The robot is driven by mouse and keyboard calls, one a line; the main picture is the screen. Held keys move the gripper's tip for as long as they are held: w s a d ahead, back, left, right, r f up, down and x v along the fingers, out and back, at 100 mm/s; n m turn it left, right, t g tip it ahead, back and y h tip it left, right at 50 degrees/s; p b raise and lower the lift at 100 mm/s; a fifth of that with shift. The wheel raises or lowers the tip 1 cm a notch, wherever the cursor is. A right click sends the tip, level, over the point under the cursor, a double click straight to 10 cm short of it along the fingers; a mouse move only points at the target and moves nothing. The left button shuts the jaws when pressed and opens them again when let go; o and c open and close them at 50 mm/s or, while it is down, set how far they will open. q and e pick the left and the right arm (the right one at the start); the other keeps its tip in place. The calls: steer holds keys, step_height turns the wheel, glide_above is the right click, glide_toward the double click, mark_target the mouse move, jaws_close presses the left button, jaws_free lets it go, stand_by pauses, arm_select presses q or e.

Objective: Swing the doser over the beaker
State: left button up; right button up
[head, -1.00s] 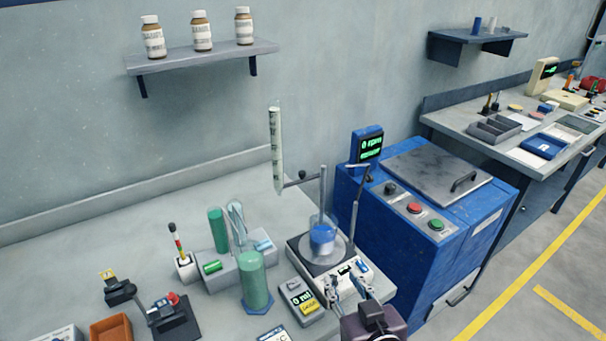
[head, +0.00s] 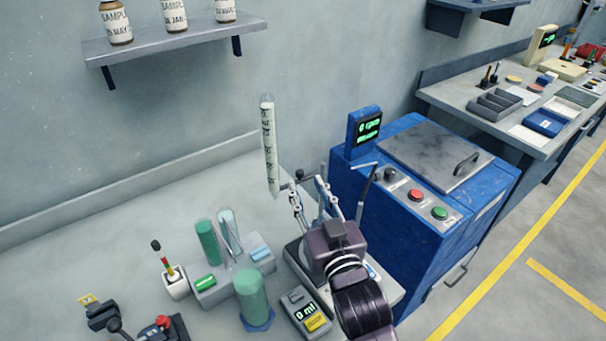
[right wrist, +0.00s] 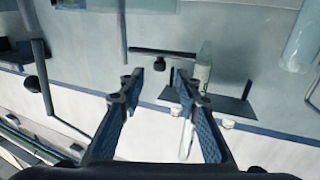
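The doser (head: 269,150) is a tall clear tube with dark markings, hanging upright left of the stirrer (head: 294,262). Its thin arm carries a dark ball knob (head: 299,174). My right gripper (head: 307,192) is open beside this knob. In the right wrist view the knob (right wrist: 159,64) shows between and beyond the spread fingers (right wrist: 158,88), and nothing is gripped. The doser tube (right wrist: 203,66) shows just right of them there. The beaker with blue liquid is hidden behind my right gripper in the head view. My left gripper is not in view.
A blue machine (head: 400,200) with a display (head: 364,131) stands close on the right. Left of the stirrer are a green cylinder (head: 251,295), a grey tube rack (head: 216,289) and a small 0 ml readout unit (head: 306,312). A wall shelf (head: 175,52) holds bottles.

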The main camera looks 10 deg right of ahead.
mark_target(301, 176)
steer(key=w, duration=0.3)
steer(key=shift+a, duration=0.1)
steer(key=shift+w+p, duration=0.3)
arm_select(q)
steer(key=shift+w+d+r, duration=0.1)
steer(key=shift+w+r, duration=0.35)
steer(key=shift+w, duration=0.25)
arm_select(e)
steer(key=shift+f, duration=0.1)
jaws_close()
